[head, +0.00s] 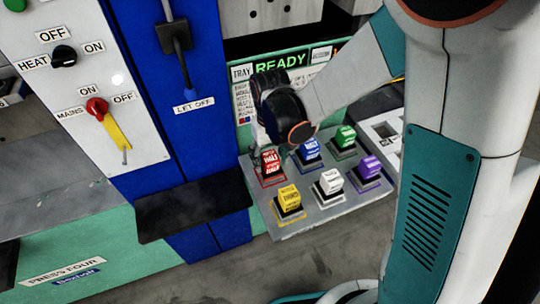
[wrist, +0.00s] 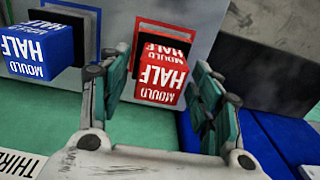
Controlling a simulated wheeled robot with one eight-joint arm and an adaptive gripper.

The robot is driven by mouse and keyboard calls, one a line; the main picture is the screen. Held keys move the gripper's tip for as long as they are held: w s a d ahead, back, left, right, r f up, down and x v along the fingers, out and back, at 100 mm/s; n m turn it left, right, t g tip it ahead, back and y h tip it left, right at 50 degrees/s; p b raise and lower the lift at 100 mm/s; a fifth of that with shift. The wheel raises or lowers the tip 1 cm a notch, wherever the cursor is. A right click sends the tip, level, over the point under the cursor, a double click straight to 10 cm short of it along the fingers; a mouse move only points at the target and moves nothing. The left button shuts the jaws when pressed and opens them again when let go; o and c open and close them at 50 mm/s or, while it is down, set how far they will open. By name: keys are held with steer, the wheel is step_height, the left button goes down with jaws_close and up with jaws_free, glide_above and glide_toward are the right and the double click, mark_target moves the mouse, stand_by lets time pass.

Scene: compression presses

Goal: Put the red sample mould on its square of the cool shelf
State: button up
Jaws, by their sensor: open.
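The red mould (head: 268,163), a small lettered block, sits on a dark pad inside a red-outlined square at the back left of the grey shelf (head: 312,217). In the wrist view the red mould (wrist: 162,75) lies between the fingers, with the red outline (wrist: 187,27) beyond it. My gripper (wrist: 165,62) is open, one finger on each side of the red mould, with gaps showing. I cannot tell whether a finger touches it. In the head view my wrist hides most of the gripper, just behind and right of the mould.
Close to the red mould stands a blue mould (head: 310,149). Green (head: 346,136), yellow (head: 289,197), white (head: 330,180) and purple (head: 369,166) moulds stand on their own squares. A blue press column (head: 165,110) with a dark plate (head: 193,207) rises at left. A READY display (head: 281,63) is behind.

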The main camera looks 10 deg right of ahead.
step_height(320, 180, up, 12)
steer(key=p, duration=0.3)
steer(key=shift+r+p, duration=0.15)
steer(key=shift+p, duration=0.25)
